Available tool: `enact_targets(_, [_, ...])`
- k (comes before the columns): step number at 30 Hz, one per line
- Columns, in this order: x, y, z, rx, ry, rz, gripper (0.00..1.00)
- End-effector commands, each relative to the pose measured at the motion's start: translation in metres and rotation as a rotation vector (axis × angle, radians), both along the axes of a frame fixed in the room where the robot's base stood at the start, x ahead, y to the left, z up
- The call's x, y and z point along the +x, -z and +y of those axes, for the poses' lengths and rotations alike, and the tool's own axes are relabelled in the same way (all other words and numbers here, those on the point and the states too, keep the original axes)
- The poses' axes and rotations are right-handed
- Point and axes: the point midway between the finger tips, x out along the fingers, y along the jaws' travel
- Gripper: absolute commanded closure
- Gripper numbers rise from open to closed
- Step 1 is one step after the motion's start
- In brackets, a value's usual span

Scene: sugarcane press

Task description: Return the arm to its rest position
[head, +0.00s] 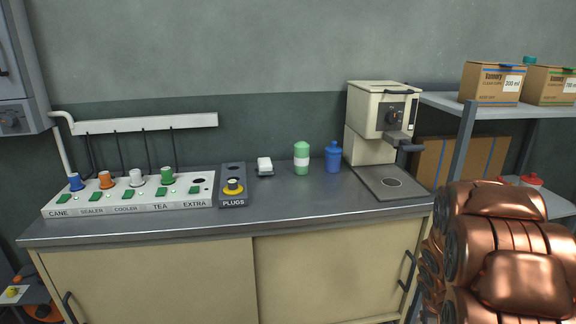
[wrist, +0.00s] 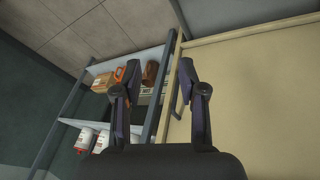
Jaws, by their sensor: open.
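My arm (head: 510,245) shows as copper-coloured links at the lower right of the head view, folded close in front of the shelf and the counter's right end. My gripper (wrist: 160,80) is in the wrist view, with its two dark fingers apart and nothing between them. Behind the fingers are the counter's cream cabinet front (wrist: 255,85) and a shelf rack. The gripper itself cannot be made out in the head view.
The steel counter (head: 290,209) holds a labelled socket strip (head: 130,207), a plugs box (head: 233,198), a green bottle (head: 301,160), a blue bottle (head: 333,158) and a cream machine (head: 378,120). A shelf (head: 440,101) with cardboard boxes (head: 492,83) stands at right. The counter's front middle is clear.

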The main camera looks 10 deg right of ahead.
Motion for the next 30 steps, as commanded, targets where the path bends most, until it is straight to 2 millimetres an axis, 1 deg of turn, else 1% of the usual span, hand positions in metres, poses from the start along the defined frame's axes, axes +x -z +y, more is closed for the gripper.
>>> enact_targets(1, [-0.003,-0.030,0.010,-0.008,-0.007,0.010,0.59])
enact_targets(3, [-0.010,-0.056,0.024,-0.013,-0.012,0.035,0.59])
enact_targets(5, [-0.017,-0.078,0.037,-0.013,-0.019,0.055,0.59])
enact_targets(6, [-0.023,-0.092,0.046,-0.013,-0.023,0.070,0.59])
enact_targets(8, [-0.031,-0.112,0.060,-0.006,-0.031,0.092,0.59])
enact_targets(9, [-0.038,-0.125,0.069,-0.002,-0.037,0.106,0.59])
enact_targets(14, [-0.065,-0.176,0.110,0.028,-0.070,0.158,0.59])
enact_targets(18, [-0.092,-0.217,0.148,0.070,-0.111,0.206,0.59])
enact_targets(20, [-0.105,-0.233,0.164,0.091,-0.132,0.224,0.59])
enact_targets(24, [-0.139,-0.270,0.203,0.149,-0.193,0.273,0.59])
enact_targets(30, [-0.192,-0.315,0.255,0.240,-0.301,0.346,0.59])
